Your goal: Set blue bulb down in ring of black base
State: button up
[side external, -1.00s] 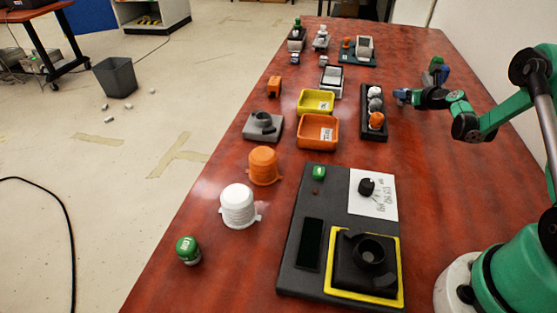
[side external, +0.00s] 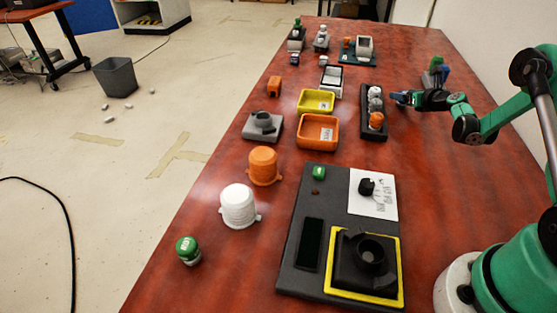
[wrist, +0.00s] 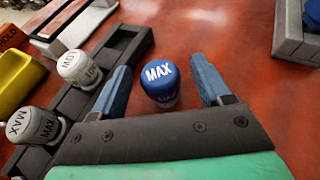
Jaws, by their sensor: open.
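The blue bulb (wrist: 161,82) has a rounded blue cap marked MAX. It stands on the red-brown table between the two blue fingers of my gripper (wrist: 160,66) in the wrist view. The fingers are apart, with a gap on each side of the bulb. In the side view my gripper (side external: 400,97) is low over the right part of the table, and I cannot make out the bulb there. The black base (side external: 347,272) with its raised round ring (side external: 369,249) sits in a yellow frame at the near end. The ring looks empty.
A black tray (side external: 373,128) with white, grey and orange bulbs lies just left of my gripper. A grey holder (wrist: 296,40) with a blue piece is at upper right in the wrist view. Yellow (side external: 315,96) and orange (side external: 303,133) bins lie further left.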

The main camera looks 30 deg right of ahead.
jog(key=v, duration=1.1)
jog(key=shift+r, duration=0.1)
jog(key=shift+a+r, duration=0.15)
jog(key=w+a+r+n+g+y, duration=0.2)
jog(key=a+r+n, duration=0.1)
jog(key=a+n, duration=0.55)
jog(key=w+a+r+n+g+y, duration=0.1)
jog(key=a+r+n+y, duration=0.15)
jog(key=a+n, duration=0.6)
jog(key=s+a+r+n+g, duration=0.1)
jog(key=s+a+n, duration=0.3)
jog(key=n, duration=0.6)
jog(key=s+a+r+n+g, duration=0.1)
jog(key=s+a+n, duration=0.3)
jog(key=a+n, duration=0.4)
jog(key=n+g, duration=0.1)
jog(key=n, duration=0.1)
jog(key=shift+s+n+h, duration=0.3)
jog(key=shift+h, duration=0.05)
jog(key=shift+o, duration=0.5)
jog(key=shift+s+a+r+n, duration=0.1)
jog(key=shift+s+a+n, duration=0.2)
jog(key=shift+n, duration=0.4)
jog(key=shift+w+d, duration=0.1)
